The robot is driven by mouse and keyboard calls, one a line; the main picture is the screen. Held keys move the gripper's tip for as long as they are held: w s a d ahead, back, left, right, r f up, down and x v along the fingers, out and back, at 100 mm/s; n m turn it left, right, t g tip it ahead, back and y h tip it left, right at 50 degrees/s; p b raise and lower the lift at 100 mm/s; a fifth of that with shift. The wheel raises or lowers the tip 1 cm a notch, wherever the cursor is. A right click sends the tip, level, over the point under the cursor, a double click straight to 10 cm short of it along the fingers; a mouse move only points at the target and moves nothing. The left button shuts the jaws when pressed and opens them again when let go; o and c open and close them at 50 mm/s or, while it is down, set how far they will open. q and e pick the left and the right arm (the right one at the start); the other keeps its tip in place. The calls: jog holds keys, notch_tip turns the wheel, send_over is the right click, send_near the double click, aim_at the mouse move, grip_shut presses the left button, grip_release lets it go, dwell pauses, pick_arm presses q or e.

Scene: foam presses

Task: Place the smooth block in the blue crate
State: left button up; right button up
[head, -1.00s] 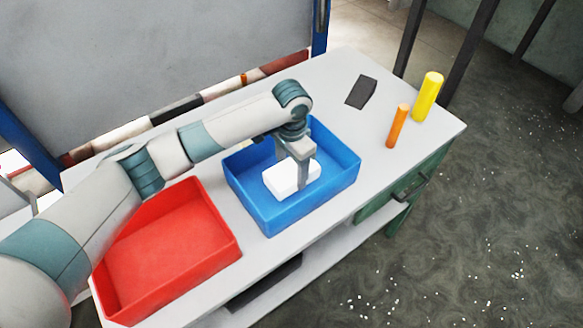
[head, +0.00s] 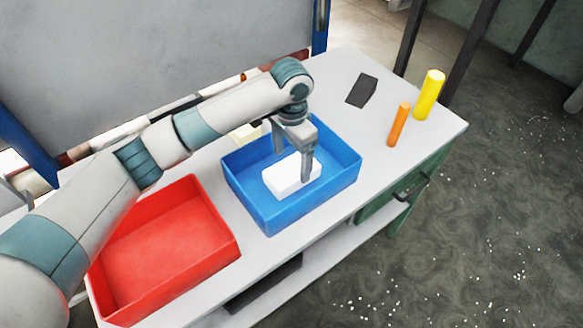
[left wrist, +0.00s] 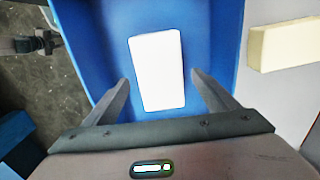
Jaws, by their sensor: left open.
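A plain white block (head: 292,176), with a smooth-looking surface, lies flat on the floor of the blue crate (head: 342,181). In the left wrist view the white block (left wrist: 157,70) lies between and beyond the fingertips, with blue floor showing on both sides of it. My left gripper (head: 292,165) is open over the crate, its fingers pointing down, one on each side of the block and apart from it. The left wrist view also shows the left gripper (left wrist: 160,82) with its fingers spread. My right gripper is not in view.
A red crate (head: 228,252) stands left of the blue one, empty where seen. A cream block (left wrist: 285,44) lies on the table (head: 340,80) behind the blue crate. A dark flat piece (head: 361,90), an orange cylinder (head: 399,124) and a yellow cylinder (head: 428,95) are at the right.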

aim_at(292, 168)
pick_arm(q)
notch_tip(292, 168, up, 8)
jog(key=b, duration=0.2)
jog(key=shift+r, duration=0.1)
dwell(0.5)
